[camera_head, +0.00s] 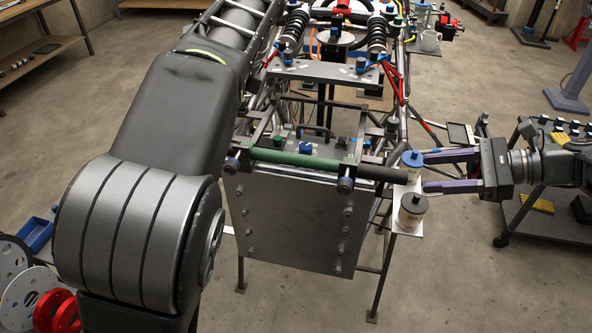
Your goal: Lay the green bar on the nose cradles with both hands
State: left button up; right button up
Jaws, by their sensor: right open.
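The green bar (298,159) lies across the front of the tube chassis, level with the nose. Its black right end (384,173) reaches out past the right nose cradle (346,173) toward two canisters. Its left end is by the left nose cradle (243,153), close to my left arm. The bar appears to rest on both cradles, but the contact is too small to be sure. My right gripper (427,172) is open, with its fingers pointing left just beyond the bar's right end; nothing shows held in it. My left arm fills the left foreground, and its gripper is not visible.
A canister with a blue lid (412,159) and one with a dark lid (412,208) stand on a small stand by my right fingers. A grey panel (290,222) hangs below the bar. A dark cart (555,212) stands at right. A shelf (45,50) stands at left.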

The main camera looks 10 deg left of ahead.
jog(key=shift+v, duration=1.35)
